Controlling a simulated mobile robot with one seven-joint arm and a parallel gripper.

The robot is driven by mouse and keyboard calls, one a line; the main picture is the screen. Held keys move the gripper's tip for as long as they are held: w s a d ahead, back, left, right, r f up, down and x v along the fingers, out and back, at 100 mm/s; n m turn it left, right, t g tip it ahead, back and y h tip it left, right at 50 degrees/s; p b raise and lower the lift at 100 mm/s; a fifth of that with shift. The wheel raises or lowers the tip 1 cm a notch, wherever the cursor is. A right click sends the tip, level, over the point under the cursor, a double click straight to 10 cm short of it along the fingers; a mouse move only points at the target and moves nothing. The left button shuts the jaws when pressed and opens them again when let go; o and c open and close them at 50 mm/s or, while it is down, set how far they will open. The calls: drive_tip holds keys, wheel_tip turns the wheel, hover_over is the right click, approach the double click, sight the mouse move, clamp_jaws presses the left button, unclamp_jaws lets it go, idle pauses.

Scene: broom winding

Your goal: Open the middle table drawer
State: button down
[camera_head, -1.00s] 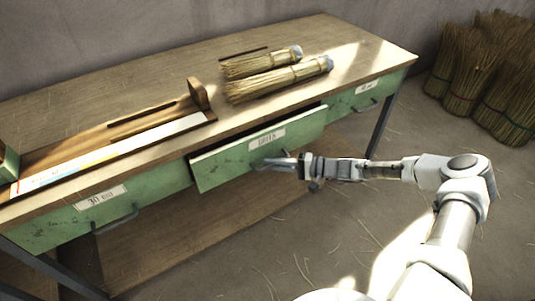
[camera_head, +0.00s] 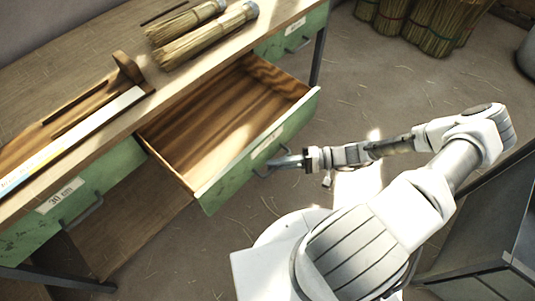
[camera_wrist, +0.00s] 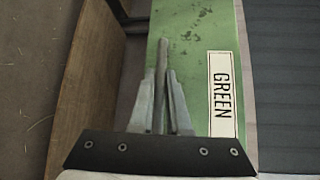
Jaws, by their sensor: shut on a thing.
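The middle table drawer (camera_head: 205,199) stands far out of the table, its bare wooden inside showing. Its green front also fills the middle of the wrist view (camera_wrist: 205,40), with a white label reading GREEN (camera_wrist: 222,95). My gripper (camera_head: 284,163) is at the drawer's front, shut on the drawer's dark bar handle (camera_wrist: 164,58). In the wrist view my gripper's two fingers (camera_wrist: 162,105) close around the handle, beside the label.
The wooden worktable (camera_head: 75,65) carries two straw hand brooms (camera_head: 205,38) and a wooden measuring jig (camera_head: 75,125). A left drawer (camera_head: 55,205) and a right drawer (camera_head: 290,38) are shut. Straw bundles (camera_head: 430,22) stand behind. A dark metal frame (camera_head: 480,235) stands at the right.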

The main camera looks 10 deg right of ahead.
drive_tip(key=shift+s+d, duration=0.15)
drive_tip(key=c, duration=0.9)
unclamp_jaws()
drive_tip(key=v, duration=1.7)
drive_tip(key=shift+d, duration=0.2)
drive_tip(key=shift+r+p, duration=0.15)
drive_tip(key=shift+p, duration=0.15)
